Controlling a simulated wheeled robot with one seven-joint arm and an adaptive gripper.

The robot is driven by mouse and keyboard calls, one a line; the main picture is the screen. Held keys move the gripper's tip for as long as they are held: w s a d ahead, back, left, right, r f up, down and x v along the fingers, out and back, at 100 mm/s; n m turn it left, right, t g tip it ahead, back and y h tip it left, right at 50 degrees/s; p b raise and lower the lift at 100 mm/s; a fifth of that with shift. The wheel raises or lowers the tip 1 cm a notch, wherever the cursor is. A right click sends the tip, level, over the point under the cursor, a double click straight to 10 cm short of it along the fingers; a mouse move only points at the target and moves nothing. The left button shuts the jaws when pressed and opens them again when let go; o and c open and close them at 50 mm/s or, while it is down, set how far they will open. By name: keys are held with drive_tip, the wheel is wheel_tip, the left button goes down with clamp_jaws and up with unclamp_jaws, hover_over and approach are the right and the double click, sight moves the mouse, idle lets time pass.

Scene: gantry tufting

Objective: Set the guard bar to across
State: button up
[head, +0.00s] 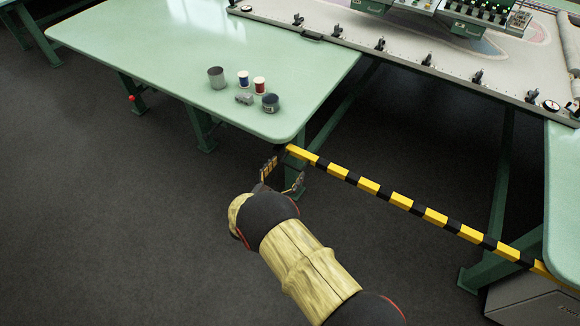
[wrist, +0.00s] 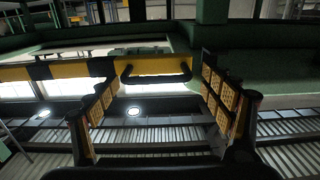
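The guard bar (head: 400,200) is a straight yellow-and-black striped bar. In the head view it spans the gap from the left green table's near corner to the right-hand table, slanting down to the right. In the wrist view the bar (wrist: 70,70) crosses the upper picture, with a black handle (wrist: 157,78) on it. My gripper (head: 283,175) is close to the bar's left end in the head view. In the wrist view its fingers (wrist: 157,88) are spread apart, with the handle showing between and beyond them. I cannot tell whether they touch it.
The left green table (head: 180,50) holds a grey cup (head: 216,77), two thread spools (head: 251,82), a small grey block (head: 244,98) and a dark jar (head: 270,103). A tufting frame (head: 400,55) stands behind the bar. A grey box (head: 530,300) sits under the right table (head: 565,200). The left floor is clear.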

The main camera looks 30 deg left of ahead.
drive_tip(key=s, duration=1)
drive_tip(key=shift+a, duration=0.3)
drive_tip(key=shift+f, duration=0.1)
